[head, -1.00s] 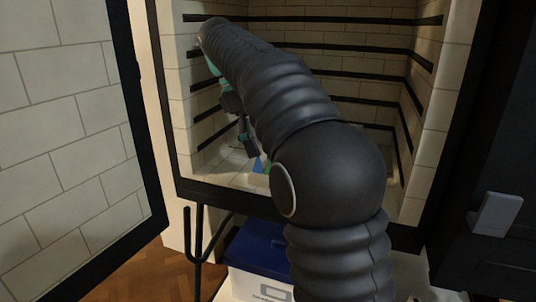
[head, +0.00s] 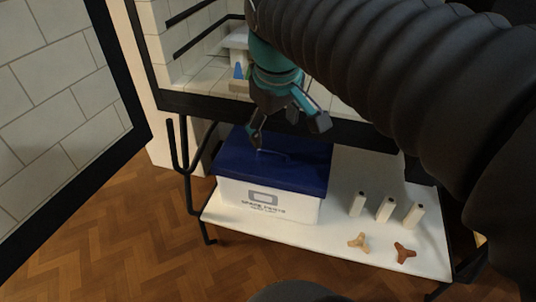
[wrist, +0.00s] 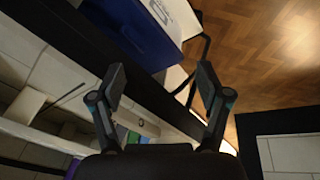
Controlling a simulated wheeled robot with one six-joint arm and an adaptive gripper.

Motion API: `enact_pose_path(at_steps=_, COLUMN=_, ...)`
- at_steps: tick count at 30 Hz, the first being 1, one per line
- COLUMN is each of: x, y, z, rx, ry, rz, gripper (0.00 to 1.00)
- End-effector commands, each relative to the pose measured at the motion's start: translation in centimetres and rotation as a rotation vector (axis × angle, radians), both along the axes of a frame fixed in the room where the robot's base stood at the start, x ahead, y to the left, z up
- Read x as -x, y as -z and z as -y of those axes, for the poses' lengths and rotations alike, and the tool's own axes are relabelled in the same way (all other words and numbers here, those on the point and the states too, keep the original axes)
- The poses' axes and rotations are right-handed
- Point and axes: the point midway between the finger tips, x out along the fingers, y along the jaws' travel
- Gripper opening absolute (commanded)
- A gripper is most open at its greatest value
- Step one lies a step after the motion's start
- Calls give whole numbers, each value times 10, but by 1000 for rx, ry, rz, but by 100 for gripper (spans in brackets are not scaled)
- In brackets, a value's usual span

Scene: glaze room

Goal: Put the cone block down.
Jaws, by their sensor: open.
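The cone block (head: 238,86) appears to stand on the kiln floor near the front left, with a blue cone (head: 238,71) showing above its pale base. My gripper partly covers that spot in the head view. In the wrist view, small green and blue cones (wrist: 121,132) show low between the fingers. My gripper (head: 288,129) is open and empty, pointing down just in front of the kiln's front edge and above the blue-lidded box. Its two spread fingers also show in the wrist view (wrist: 161,76). Nothing is between the fingertips.
A white box with a blue lid (head: 270,160) stands on a white lower shelf (head: 335,245). Several pale posts (head: 385,209), a tan stilt (head: 358,243) and a brown stilt (head: 404,253) are beside it. The open brick-lined kiln door (head: 55,110) is at left.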

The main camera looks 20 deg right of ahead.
Motion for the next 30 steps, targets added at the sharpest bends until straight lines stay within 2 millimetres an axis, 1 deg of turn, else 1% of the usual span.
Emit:
enact_pose_path(at_steps=1, x=16, y=13, z=0, rx=-29, ry=46, rz=41, gripper=76)
enact_pose_path(at_steps=3, x=32, y=31, z=-1, rx=-70, ry=110, rz=94, gripper=76)
enact_pose_path(at_steps=6, x=50, y=55, z=-3, rx=-124, ry=189, rz=157, gripper=76)
enact_pose_path(at_steps=9, x=63, y=73, z=-4, rx=-166, ry=247, rz=203, gripper=76)
enact_pose_path(at_steps=12, x=70, y=84, z=-5, rx=-191, ry=283, rz=228, gripper=76)
enact_pose_path(at_steps=16, x=72, y=89, z=-5, rx=-202, ry=300, rz=240, gripper=76)
enact_pose_path(at_steps=29, x=72, y=89, z=-5, rx=-201, ry=297, rz=239, gripper=76)
enact_pose_path(at_steps=30, x=72, y=89, z=-5, rx=-201, ry=297, rz=239, gripper=66)
